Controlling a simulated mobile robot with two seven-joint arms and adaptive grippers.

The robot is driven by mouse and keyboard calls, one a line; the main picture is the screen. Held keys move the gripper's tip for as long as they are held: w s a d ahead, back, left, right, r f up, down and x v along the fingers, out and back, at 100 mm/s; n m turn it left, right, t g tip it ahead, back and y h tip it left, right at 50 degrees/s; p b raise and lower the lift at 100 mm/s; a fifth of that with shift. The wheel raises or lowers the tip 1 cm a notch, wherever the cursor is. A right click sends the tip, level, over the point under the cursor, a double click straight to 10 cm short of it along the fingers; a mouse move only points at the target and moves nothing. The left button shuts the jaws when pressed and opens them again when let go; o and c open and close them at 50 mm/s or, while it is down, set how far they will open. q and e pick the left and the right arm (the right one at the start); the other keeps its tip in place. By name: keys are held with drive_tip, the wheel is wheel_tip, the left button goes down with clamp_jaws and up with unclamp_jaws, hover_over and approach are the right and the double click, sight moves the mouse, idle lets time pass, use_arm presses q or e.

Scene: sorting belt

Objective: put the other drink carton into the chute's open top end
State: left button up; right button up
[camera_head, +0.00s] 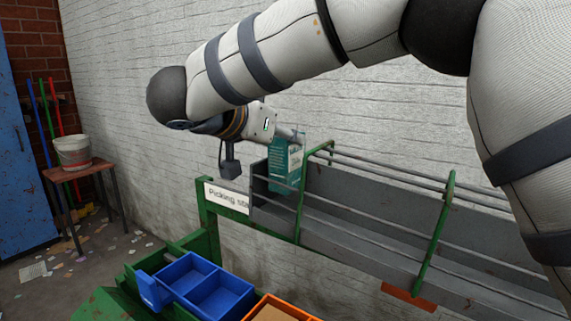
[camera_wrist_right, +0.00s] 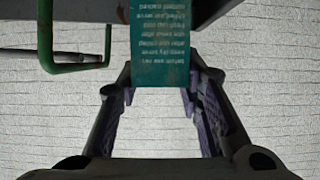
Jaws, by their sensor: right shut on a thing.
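The teal drink carton (camera_head: 284,168) is held upright in my right gripper (camera_head: 293,137) at the left, upper end of the grey chute (camera_head: 335,200). The carton's lower part shows behind the chute's near side rail. I cannot tell whether it touches the chute floor. In the right wrist view the carton (camera_wrist_right: 160,42), with white print, sits between the two fingers of the gripper (camera_wrist_right: 160,78). My left gripper is not in view.
Green posts (camera_head: 434,235) and rails frame the chute. A "Picking sta..." sign (camera_head: 226,198) hangs at its left end. Below stand a blue divided bin (camera_head: 203,287) and an orange bin (camera_head: 280,310). A bucket (camera_head: 73,152) on a stool is at the far left. A white brick wall is behind.

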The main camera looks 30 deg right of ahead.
sight(277, 157)
drive_tip(key=shift+f, duration=1.7)
drive_tip(key=shift+f, duration=0.1)
drive_tip(key=shift+f, duration=0.5)
drive_tip(key=o, duration=0.5)
drive_tip(key=shift+d, duration=0.1)
drive_tip(key=shift+r, duration=0.2)
drive_tip(key=v, duration=1.2)
drive_tip(key=shift+r, duration=0.4)
